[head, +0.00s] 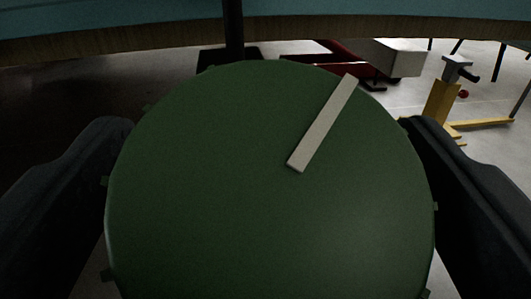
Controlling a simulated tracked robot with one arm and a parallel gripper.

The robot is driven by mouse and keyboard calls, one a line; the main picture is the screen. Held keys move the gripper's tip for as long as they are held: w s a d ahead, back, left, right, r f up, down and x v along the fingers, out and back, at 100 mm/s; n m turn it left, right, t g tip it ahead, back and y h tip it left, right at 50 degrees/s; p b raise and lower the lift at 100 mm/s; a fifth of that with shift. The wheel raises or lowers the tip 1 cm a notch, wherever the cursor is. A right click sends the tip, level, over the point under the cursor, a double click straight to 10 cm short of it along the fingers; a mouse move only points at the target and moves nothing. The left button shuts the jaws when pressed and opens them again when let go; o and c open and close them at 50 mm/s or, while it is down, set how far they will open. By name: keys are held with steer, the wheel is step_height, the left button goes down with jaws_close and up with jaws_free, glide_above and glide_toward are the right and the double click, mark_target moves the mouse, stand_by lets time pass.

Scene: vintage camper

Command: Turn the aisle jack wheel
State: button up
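A large green round wheel (240,220) fills the middle of the head view, face toward me. A pale straight bar (323,124) lies on its face, slanting from its upper right toward the centre. Small green knobs stick out along its rim. My gripper (268,160) has its two dark fingers far apart, one on each side of the wheel. Both fingers come up close to the rim. Whether they press on it or only stand around it I cannot tell. What carries the wheel is hidden behind it.
A teal and wood-edged surface (130,18) crosses the top of the view. A dark post (233,30) stands behind the wheel. At the back right are a red jack-like object (345,65), a pale box (398,58) and a yellow stand (440,100) on grey floor.

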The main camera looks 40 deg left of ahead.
steer(key=c, duration=0.7)
steer(key=shift+d, duration=0.45)
steer(key=shift+a+r, duration=0.1)
steer(key=shift+a, duration=0.3)
steer(key=shift+a+m+t+h, duration=0.1)
steer(key=shift+m+t+h, duration=0.2)
steer(key=shift+m, duration=0.1)
steer(key=shift+h, duration=0.3)
steer(key=m+t+h, duration=0.1)
steer(key=m+h, duration=0.1)
steer(key=m+t+h+b, duration=0.1)
steer(key=m+h, duration=0.1)
steer(key=m, duration=0.1)
steer(key=shift+a, duration=0.15)
steer(key=m+h+b, duration=0.1)
steer(key=m+h, duration=0.1)
steer(key=h, duration=0.1)
steer(key=shift+m+t, duration=0.3)
steer(key=shift+m, duration=0.1)
steer(key=shift+d+m+h+b, duration=0.2)
steer(key=shift+m+h+b, duration=0.5)
steer(key=shift+m, duration=0.2)
steer(key=shift+d+h, duration=0.1)
steer(key=shift+h, duration=0.2)
